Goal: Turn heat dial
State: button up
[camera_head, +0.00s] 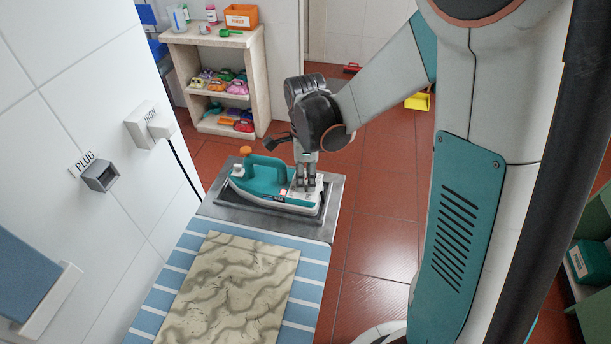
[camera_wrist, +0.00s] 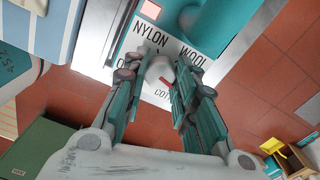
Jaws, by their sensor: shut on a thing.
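The heat dial (camera_wrist: 160,70) is a small round white knob with a red pointer mark, seen in the wrist view. It sits on a white plate (camera_wrist: 203,47) lettered NYLON, WOOL and partly hidden words. The pointer aims to the lower right, towards the part-hidden lower label. My gripper (camera_wrist: 158,75) is shut on the dial, one finger on each side. In the head view, my gripper (camera_head: 307,184) reaches down onto the heel end of the teal and white iron (camera_head: 262,180). The iron rests on a grey tray, and the dial is hidden there behind my fingers.
The grey metal rest (camera_head: 318,229) is at the end of the blue striped ironing board (camera_head: 305,290). Wall sockets (camera_head: 142,125) are at left. A shelf (camera_head: 257,85) stands behind. Red floor is open at right.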

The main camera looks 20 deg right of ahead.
dwell(0.3)
jog(key=o, duration=1.1)
notch_tip(320, 180, up, 12)
dwell(0.4)
